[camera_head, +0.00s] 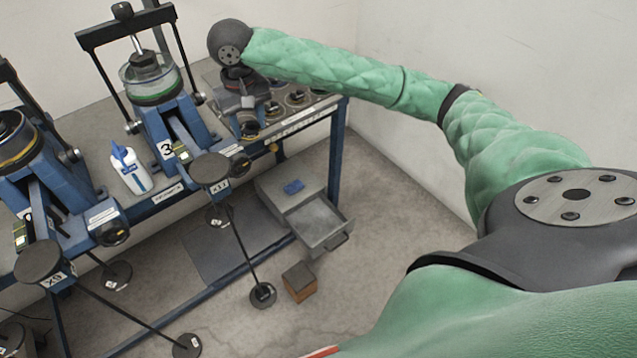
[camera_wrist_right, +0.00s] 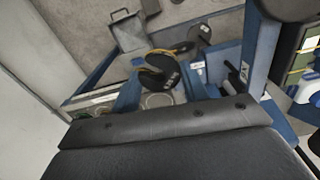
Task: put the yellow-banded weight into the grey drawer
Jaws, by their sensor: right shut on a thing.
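My right gripper (camera_head: 249,127) is at the right end of the blue bench, over the rack of weights. It is shut on a dark disc weight with a yellow edge (camera_wrist_right: 158,78), shown in the right wrist view; in the head view the gripper mostly hides this weight. The grey drawer (camera_head: 320,222) is pulled open from a low grey cabinet under the bench's right end, below the gripper. Its visible floor looks empty. The drawer also shows at the top of the right wrist view (camera_wrist_right: 126,32). My left gripper is not in view.
Other dark weights (camera_head: 297,97) sit in the rack. A brown block (camera_head: 299,281) and lever stands with round bases (camera_head: 262,294) are on the floor nearby. A white bottle (camera_head: 130,170) stands on the bench.

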